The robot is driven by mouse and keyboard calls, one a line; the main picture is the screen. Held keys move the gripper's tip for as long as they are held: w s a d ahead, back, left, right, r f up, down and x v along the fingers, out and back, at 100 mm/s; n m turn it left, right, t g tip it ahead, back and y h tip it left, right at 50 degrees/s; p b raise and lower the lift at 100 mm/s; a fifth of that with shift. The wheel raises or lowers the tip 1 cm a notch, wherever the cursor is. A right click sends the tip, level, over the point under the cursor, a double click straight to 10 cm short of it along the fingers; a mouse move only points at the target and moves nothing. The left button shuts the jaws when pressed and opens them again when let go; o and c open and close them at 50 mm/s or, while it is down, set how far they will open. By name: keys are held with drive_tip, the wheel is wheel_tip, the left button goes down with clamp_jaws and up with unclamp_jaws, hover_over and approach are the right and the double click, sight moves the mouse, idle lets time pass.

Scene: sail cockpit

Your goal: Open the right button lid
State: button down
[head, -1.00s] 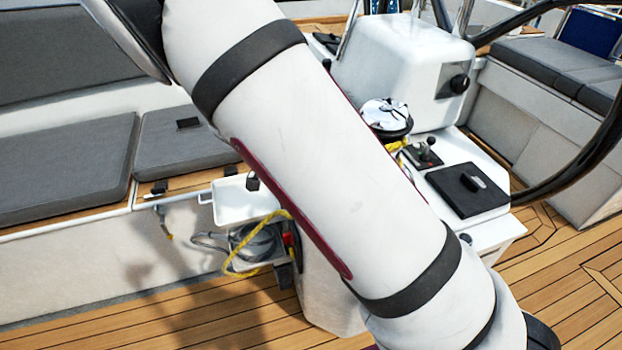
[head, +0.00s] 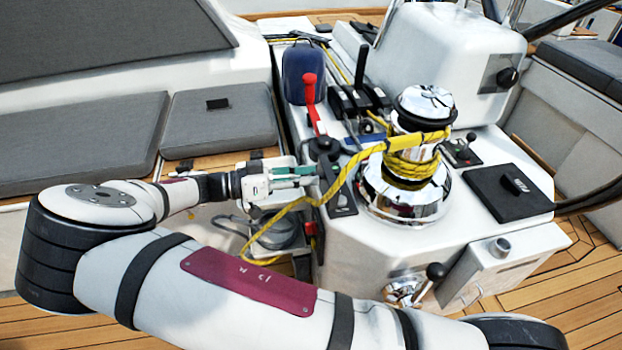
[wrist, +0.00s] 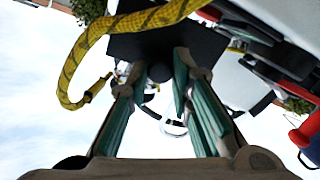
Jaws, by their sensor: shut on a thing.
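A narrow black button panel (head: 340,185) lies on the white console, left of the chrome winch. It carries a dark rounded button lid (head: 325,148) at its far end and another round button part (head: 343,204) at its near end. My gripper (head: 314,174), with green finger pads, reaches in from the left at the panel's edge. In the wrist view the fingers straddle a dark round part (wrist: 160,72) in front of a black plate, and my gripper is shut on it. I cannot tell from these views which lid this is or how far it is raised.
A yellow rope (head: 290,215) runs from the chrome winch (head: 420,150) and hangs close to my gripper; it also shows in the wrist view (wrist: 95,45). A red lever (head: 311,100) stands behind the panel. Grey cushions (head: 220,120) lie to the left.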

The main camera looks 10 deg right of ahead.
drive_tip(key=shift+a+f+h+b, duration=0.65)
drive_tip(key=shift+h+b, duration=0.45)
drive_tip(key=shift+h, duration=0.1)
drive_tip(key=c, duration=1.4)
unclamp_jaws()
drive_tip(key=a, duration=0.4)
drive_tip(key=a+f, duration=0.1)
drive_tip(key=a, duration=0.6)
drive_tip(key=shift+a+f, duration=0.4)
drive_tip(key=shift+c, duration=0.3)
